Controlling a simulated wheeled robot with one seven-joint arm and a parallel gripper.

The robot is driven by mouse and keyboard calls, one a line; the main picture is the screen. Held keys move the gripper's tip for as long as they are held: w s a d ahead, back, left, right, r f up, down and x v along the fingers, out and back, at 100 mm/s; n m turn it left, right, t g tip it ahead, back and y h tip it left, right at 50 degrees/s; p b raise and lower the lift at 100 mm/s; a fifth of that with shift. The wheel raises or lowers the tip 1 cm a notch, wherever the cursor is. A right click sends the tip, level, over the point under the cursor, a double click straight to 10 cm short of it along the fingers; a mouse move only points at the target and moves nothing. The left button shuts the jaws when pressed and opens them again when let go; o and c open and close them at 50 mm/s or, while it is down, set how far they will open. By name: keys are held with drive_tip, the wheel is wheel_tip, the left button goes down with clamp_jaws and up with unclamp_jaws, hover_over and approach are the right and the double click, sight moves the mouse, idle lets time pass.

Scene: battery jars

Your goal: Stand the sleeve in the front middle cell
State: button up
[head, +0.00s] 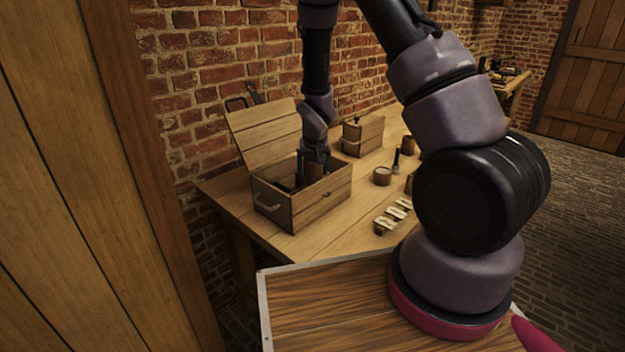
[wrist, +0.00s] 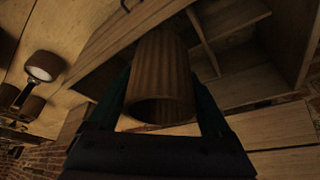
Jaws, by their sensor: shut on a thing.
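The sleeve (wrist: 160,75) is a hollow brown wooden tube. My gripper (wrist: 163,90) is shut on it, with one dark finger on each side. In the head view, my gripper (head: 312,158) points down into the open wooden box, and the sleeve (head: 313,173) shows between its fingers. The box (head: 318,207) stands on the table with its lid tilted back. In the wrist view, thin partitions (wrist: 204,42) divide the box into cells. The sleeve's far end is hidden, so I cannot tell which cell it is at or whether it touches the floor.
The box lid (head: 265,130) leans up behind the box. To the right on the table (head: 345,222) are a smaller wooden box (head: 362,137), a round jar (head: 382,176), a dark brush-like tool (head: 396,160) and a row of small pale pieces (head: 393,214).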

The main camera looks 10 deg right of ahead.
sight(313, 181)
drive_tip(key=shift+f, duration=1.65)
drive_tip(key=shift+f, duration=0.3)
drive_tip(key=shift+s+f, duration=0.15)
drive_tip(key=shift+f, duration=0.15)
drive_tip(key=o, duration=1.1)
drive_tip(key=shift+o, duration=0.2)
